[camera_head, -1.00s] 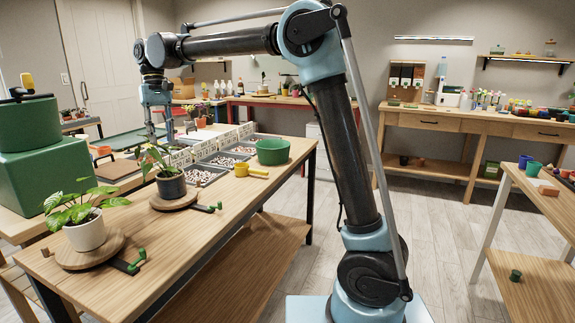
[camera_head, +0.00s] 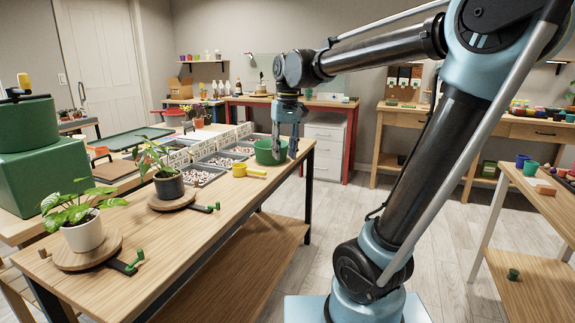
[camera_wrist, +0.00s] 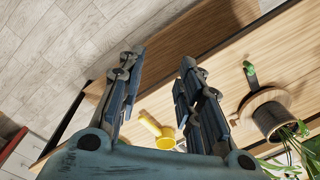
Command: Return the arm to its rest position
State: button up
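My gripper (camera_head: 285,152) hangs from my raised arm over the right edge of the wooden workbench. In the head view it overlaps the green bowl (camera_head: 266,157); I cannot tell its exact height above the bench. In the wrist view my gripper (camera_wrist: 160,95) has its two fingers spread apart with nothing between them. The bench's edge and lower shelf show beyond the fingers.
A yellow scoop (camera_head: 248,171) lies on the bench. A dark-potted plant (camera_head: 169,187) and a white-potted plant (camera_head: 84,235) stand on round wooden boards. Pebble trays (camera_head: 205,173) sit behind. Open floor (camera_head: 270,280) lies right of the bench.

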jog(key=s+d+f+m+t, duration=0.1)
jog(key=s+d+f+m, duration=0.1)
jog(key=s+d+f, duration=0.6)
jog(key=s+d+f+m+t, duration=0.1)
jog(key=s+d+f, duration=0.6)
jog(key=d+f, duration=0.5)
jog(key=shift+s+f+m+h, duration=0.3)
jog(key=shift+s+f+m, duration=0.1)
jog(key=shift+f, duration=0.25)
